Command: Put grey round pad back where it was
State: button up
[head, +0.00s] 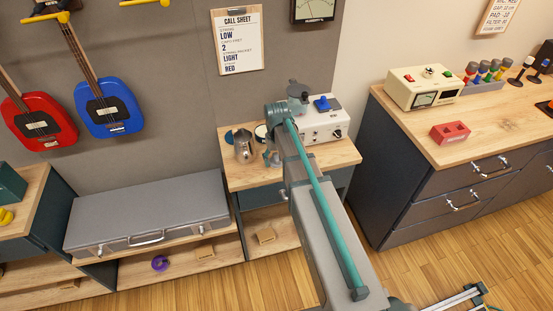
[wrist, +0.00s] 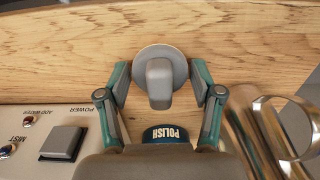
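The grey round pad (wrist: 160,98) shows in the wrist view as a flat disc with a raised grey grip on top, over the wooden top of the small table (head: 240,180). My gripper (wrist: 160,78) has its two fingers spread, one on each side of the pad, with a narrow gap showing on both sides. In the head view my gripper (head: 271,157) is low over the table, and I cannot make out the pad there. A tin marked POLISH (wrist: 165,134) is close by, partly hidden by my gripper. Whether the pad rests on the wood is hard to tell.
A shiny metal pitcher (head: 243,148) stands left of my gripper; it also shows in the wrist view (wrist: 262,130). A white control box (head: 325,125) with switches stands right behind. A grey case (head: 150,210) lies further left. Bare wood lies along the table's front.

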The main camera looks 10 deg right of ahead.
aim_at(277, 156)
jog(key=shift+o, duration=0.4)
notch_tip(277, 156, up, 12)
jog(key=b, duration=0.3)
jog(key=shift+r, duration=0.2)
dwell(0.5)
